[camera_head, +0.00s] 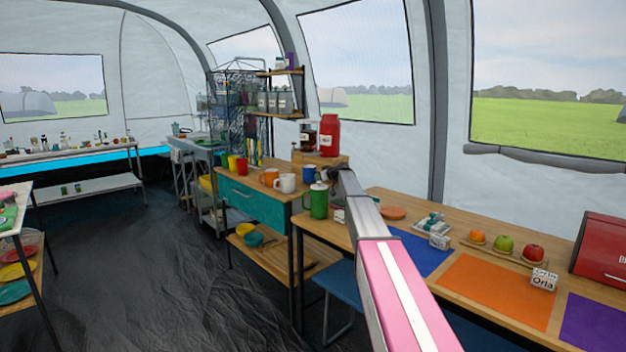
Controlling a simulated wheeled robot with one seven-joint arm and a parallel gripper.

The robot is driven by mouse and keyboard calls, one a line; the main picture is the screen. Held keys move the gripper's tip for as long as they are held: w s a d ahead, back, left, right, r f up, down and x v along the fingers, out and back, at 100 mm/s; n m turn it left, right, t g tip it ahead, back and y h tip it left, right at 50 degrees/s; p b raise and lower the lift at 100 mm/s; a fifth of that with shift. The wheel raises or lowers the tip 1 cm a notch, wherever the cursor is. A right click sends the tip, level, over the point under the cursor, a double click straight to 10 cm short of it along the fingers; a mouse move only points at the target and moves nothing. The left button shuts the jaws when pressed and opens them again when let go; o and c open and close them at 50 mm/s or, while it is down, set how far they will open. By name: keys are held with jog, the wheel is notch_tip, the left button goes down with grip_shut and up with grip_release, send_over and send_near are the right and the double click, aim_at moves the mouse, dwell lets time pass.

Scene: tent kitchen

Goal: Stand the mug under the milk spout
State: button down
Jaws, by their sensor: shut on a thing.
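My gripper (325,174) is small and dark at the far end of my arm, beside the wooden counter. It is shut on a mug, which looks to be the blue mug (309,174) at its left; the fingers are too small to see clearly. Whether the blue mug touches the counter, I cannot tell. Behind it, a red labelled container (330,138) and a dark labelled container (307,136) stand by a wooden stand (318,159). No spout can be made out; my gripper and arm partly cover that area.
A white mug (285,183), an orange mug (268,177), a red mug (242,165) and a yellow mug (233,163) stand left on the counter. A tall green jug (318,203) stands close below my gripper. The table (459,253) at right holds mats and fruit.

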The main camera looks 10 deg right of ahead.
aim_at(313, 179)
jog(key=x, duration=0.2)
jog(key=r+x, duration=0.1)
jog(key=x, duration=0.2)
jog(key=shift+w+a, duration=0.15)
jog(key=shift+f, duration=0.15)
jog(key=shift+f, duration=0.15)
jog(key=c, duration=1.2)
grip_release()
jog(key=v, duration=1.2)
